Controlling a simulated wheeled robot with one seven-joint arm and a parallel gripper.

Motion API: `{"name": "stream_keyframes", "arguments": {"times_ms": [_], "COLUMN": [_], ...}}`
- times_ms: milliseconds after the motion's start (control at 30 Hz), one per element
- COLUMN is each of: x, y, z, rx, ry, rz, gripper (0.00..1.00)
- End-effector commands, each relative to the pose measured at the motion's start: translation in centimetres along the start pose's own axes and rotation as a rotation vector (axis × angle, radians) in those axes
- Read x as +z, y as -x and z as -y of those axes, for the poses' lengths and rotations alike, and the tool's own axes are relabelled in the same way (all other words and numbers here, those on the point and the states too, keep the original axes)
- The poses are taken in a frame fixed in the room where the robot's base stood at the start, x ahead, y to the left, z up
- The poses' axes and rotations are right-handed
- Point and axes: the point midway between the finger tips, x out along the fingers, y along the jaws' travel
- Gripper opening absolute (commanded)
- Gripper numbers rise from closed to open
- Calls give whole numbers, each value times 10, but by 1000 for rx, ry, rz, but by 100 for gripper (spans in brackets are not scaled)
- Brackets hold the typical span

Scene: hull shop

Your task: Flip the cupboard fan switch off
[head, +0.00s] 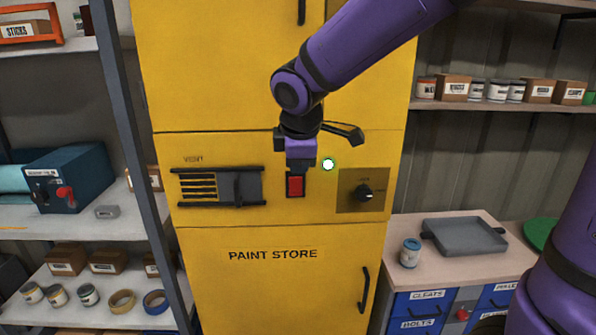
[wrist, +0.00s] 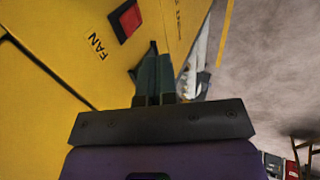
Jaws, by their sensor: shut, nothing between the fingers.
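The fan switch (head: 295,186) is a red rocker in a dark frame on the front of the yellow cupboard (head: 300,290). In the wrist view the red switch (wrist: 127,19) is at the top, beside the word FAN. My gripper (head: 299,153) is just above the switch in the head view and hides the panel there. In the wrist view my gripper's fingers (wrist: 154,62) are shut together and empty, apart from the switch in the picture. Whether they touch the panel I cannot tell. A small pale round lamp (head: 328,164) with a green rim is right of the switch.
A vent with a dark slider (head: 240,187) is left of the switch, and a black knob (head: 363,193) is right of it. A door handle (head: 365,289) sticks out lower down. Shelves stand at the left; a workbench (head: 400,275) with a grey tray (head: 465,236) stands at the right.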

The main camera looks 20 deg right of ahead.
Motion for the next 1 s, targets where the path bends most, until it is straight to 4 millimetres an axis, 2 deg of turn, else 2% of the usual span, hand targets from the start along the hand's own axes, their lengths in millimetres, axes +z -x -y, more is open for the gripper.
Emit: {"name": "stream_keyframes", "arguments": {"times_ms": [533, 700, 1000], "x": [1, 0, 1], "y": [-94, -100, -105], "z": [1, -23, -38], "rx": [-5, 0, -1], "ry": [0, -3, -2], "rz": [3, 0, 1], "gripper": [0, 0, 0]}}
